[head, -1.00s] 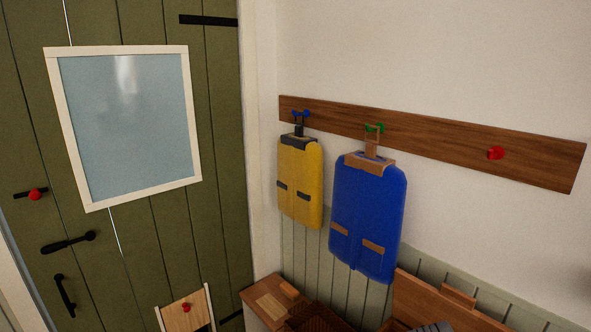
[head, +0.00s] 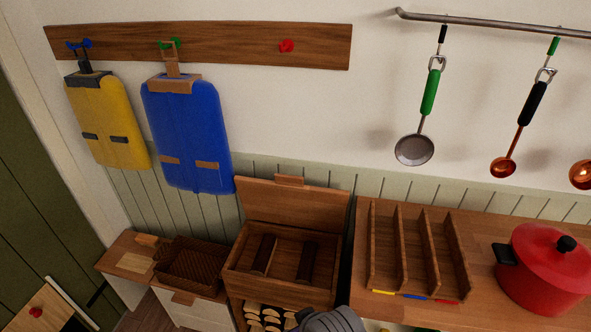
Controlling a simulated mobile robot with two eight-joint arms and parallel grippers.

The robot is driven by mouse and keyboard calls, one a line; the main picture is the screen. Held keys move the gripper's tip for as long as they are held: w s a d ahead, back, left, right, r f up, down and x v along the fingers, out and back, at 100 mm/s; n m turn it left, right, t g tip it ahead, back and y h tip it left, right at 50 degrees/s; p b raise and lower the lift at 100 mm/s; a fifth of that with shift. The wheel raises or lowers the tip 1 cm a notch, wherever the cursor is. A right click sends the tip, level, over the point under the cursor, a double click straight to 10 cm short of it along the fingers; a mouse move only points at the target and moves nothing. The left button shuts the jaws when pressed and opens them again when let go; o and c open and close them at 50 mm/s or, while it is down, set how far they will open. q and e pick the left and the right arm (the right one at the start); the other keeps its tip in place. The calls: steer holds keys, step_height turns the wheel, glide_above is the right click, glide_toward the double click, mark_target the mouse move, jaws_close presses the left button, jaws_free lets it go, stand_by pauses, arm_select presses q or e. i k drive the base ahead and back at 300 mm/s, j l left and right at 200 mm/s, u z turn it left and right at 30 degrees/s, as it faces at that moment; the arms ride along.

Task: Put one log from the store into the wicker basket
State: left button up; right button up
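Several cut logs (head: 268,319) show their pale ends in an opening at the front of a wooden unit, at the bottom of the head view. Their lower part is cut off by the picture edge. The brown wicker basket (head: 191,264) stands left of this unit on a low surface. I see no log in its visible part. Neither of my grippers can be made out. A grey ridged part, which looks like mine, shows at the bottom edge in front of the unit, just right of the logs.
Above the logs is an open wooden box (head: 234,275) with its lid raised and dark pieces inside. A divided wooden rack (head: 420,247) and a red pot (head: 541,272) stand on the worktop to the right. Bags and ladles hang on the wall.

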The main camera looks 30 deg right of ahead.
mark_target(304, 276)
steer(key=z, duration=0.95)
